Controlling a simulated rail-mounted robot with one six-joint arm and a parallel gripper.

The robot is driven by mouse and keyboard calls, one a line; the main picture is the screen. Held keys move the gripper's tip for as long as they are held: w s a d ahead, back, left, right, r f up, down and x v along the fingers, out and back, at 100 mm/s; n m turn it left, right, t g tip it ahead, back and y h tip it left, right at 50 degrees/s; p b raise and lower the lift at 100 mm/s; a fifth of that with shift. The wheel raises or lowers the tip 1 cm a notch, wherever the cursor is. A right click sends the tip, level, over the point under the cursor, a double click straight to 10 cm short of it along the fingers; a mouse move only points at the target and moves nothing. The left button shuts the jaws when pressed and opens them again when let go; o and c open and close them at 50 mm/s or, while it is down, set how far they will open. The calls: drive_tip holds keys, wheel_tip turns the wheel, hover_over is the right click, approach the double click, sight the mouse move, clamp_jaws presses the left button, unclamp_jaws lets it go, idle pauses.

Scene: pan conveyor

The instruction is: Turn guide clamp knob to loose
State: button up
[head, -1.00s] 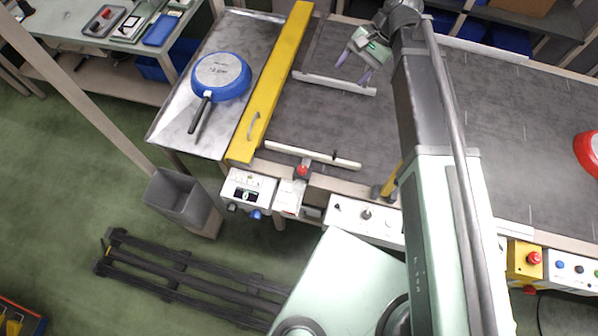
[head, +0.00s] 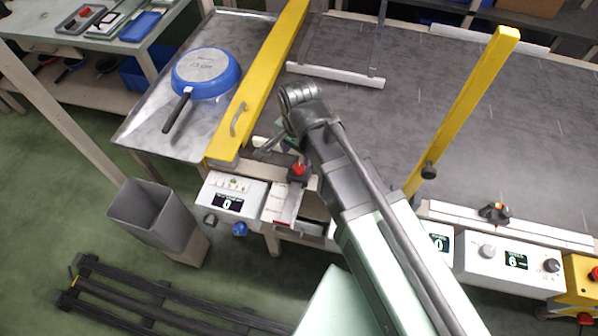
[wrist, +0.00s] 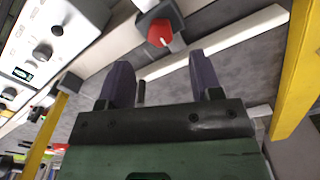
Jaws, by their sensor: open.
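The guide clamp knob (head: 299,170) is red on a dark base, at the belt's near edge beside the yellow bar in the head view. In the wrist view the red knob (wrist: 160,32) has a pale mark and sits on a grey square base, just beyond the fingertips. My gripper (wrist: 162,76) is open and empty, its two purple fingers apart, with the knob ahead of the gap and not between them. In the head view my gripper (head: 268,147) is just above and left of the knob, its fingers partly hidden by my arm.
A yellow bar (head: 262,85) with a handle stands close to my gripper. A blue pan (head: 206,72) lies on the metal table at left. Control boxes (head: 232,194) line the near edge. The belt (head: 400,100) is clear.

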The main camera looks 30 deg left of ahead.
sight(299, 167)
wheel_tip(299, 167, down, 7)
drive_tip(key=b, duration=0.5)
drive_tip(key=shift+r, duration=0.2)
drive_tip(key=shift+r, duration=0.1)
drive_tip(key=shift+c, duration=0.2)
drive_tip(key=c, duration=0.9)
